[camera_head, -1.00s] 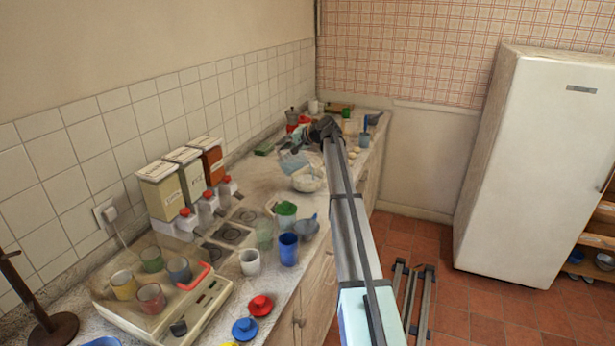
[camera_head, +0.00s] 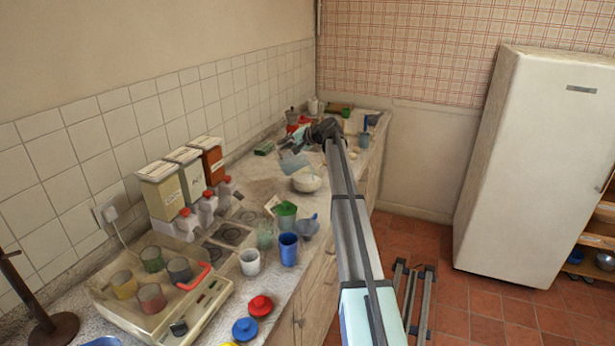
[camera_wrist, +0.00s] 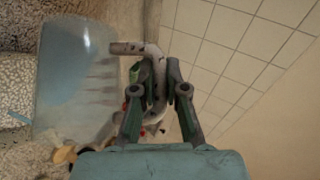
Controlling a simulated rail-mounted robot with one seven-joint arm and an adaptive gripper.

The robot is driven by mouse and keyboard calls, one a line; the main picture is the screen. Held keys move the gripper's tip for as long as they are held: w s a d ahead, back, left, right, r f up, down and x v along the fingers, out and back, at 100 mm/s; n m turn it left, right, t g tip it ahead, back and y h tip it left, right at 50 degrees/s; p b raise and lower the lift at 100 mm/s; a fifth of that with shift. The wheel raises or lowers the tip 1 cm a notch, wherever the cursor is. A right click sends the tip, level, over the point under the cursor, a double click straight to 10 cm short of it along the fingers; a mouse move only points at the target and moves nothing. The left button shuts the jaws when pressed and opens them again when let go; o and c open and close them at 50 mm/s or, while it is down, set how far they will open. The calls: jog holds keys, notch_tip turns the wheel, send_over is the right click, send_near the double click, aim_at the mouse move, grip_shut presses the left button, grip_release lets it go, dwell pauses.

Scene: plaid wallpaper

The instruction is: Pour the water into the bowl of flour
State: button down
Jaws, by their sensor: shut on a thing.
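A translucent pale-blue jug (camera_head: 293,162) is held in the air beside and above the white bowl (camera_head: 306,183) on the counter. It looks tilted, with its lower edge close to the bowl's rim. In the wrist view the jug (camera_wrist: 75,75) fills the left side, and its curved, speckled handle lies between my fingers. My gripper (camera_wrist: 163,92) is shut on that handle; in the head view my gripper (camera_head: 312,143) is partly hidden by my arm. The bowl's contents are hard to make out. I cannot tell whether water is flowing.
A green cup (camera_head: 286,212), a blue cup (camera_head: 289,248) and a white mug (camera_head: 250,262) stand nearer on the counter. Canisters (camera_head: 162,190) line the tiled wall. A fridge (camera_head: 530,165) stands at the right.

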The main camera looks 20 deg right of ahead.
jog(key=shift+d+m+y, duration=0.4)
jog(key=shift+d+y, duration=0.1)
jog(key=shift+d, duration=0.2)
dwell(1.6)
jog(key=shift+d+f+m+t+y+b, duration=0.1)
jog(key=shift+d+m+t+y+b, duration=0.35)
jog(key=shift+d+b, duration=0.2)
dwell(0.8)
jog(key=shift+a, duration=0.1)
jog(key=a+n+h, duration=0.1)
jog(key=a+n+g+h+p, duration=0.1)
jog(key=a, duration=0.1)
jog(key=shift+s+a+r, duration=0.1)
jog(key=shift+a+r, duration=0.1)
jog(key=shift+f+h, duration=0.15)
jog(key=shift+h, duration=0.1)
jog(key=shift+a+n+g+h, duration=0.25)
jog(key=shift+a+h, duration=0.05)
jog(key=shift+a, duration=0.2)
jog(key=a+f+n+h+b, duration=0.3)
jog(key=a+f+n+h, duration=0.1)
jog(key=a+f+h, duration=0.4)
jog(key=shift+w+a+f+n+g+h, duration=0.3)
jog(key=shift+a+f+n+g, duration=0.1)
jog(key=shift+a, duration=0.15)
